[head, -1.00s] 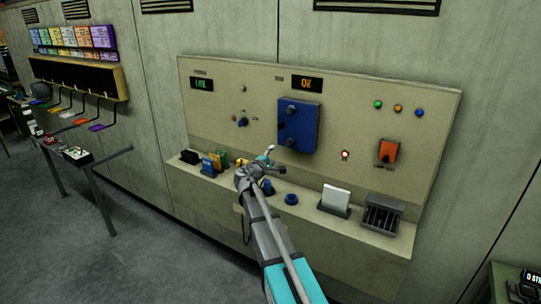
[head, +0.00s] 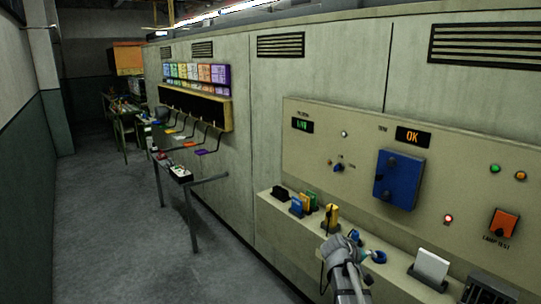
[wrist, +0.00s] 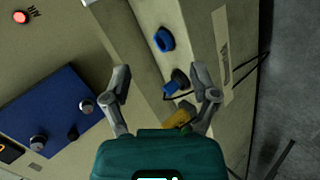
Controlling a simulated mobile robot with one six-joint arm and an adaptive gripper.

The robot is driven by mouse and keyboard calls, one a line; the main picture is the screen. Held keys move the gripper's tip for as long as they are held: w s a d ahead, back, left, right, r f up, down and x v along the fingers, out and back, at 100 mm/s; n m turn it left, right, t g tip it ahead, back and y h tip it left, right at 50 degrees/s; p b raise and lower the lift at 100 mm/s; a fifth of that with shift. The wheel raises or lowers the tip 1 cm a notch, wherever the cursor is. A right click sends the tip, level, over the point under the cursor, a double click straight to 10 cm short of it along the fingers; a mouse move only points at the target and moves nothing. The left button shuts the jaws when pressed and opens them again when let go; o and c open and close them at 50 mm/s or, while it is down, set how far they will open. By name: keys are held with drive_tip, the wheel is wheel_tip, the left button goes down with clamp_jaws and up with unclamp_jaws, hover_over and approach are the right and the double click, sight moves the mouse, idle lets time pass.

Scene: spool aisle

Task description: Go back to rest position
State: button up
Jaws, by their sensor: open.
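My gripper (head: 345,246) shows at the lower middle of the head view, in front of the control panel's ledge (head: 385,262). In the wrist view my gripper (wrist: 165,84) is open, its two fingers wide apart with nothing held between them. Beyond the fingers are two blue round parts (wrist: 164,40) on the ledge and a yellow item (wrist: 179,119) near the right finger's base. The arm hides part of the ledge in the head view.
The panel (head: 350,140) carries a blue box (head: 399,180), displays and an orange switch (head: 501,225). Coloured cards (head: 310,200) and a white card (head: 431,266) stand on the ledge. A narrow table (head: 180,173) stands farther left. The grey aisle floor (head: 110,220) is clear.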

drive_tip(key=s+a+f+m+g+y, duration=0.1)
drive_tip(key=s+a+f+g+y, duration=0.1)
drive_tip(key=s+a, duration=0.5)
drive_tip(key=s+a+f+m+g+y, duration=0.2)
drive_tip(key=s+a+f+y, duration=0.3)
drive_tip(key=s, duration=0.6)
drive_tip(key=a+y, duration=0.2)
drive_tip(key=a, duration=0.1)
drive_tip(key=shift+s+g, duration=0.4)
drive_tip(key=shift+f, duration=0.1)
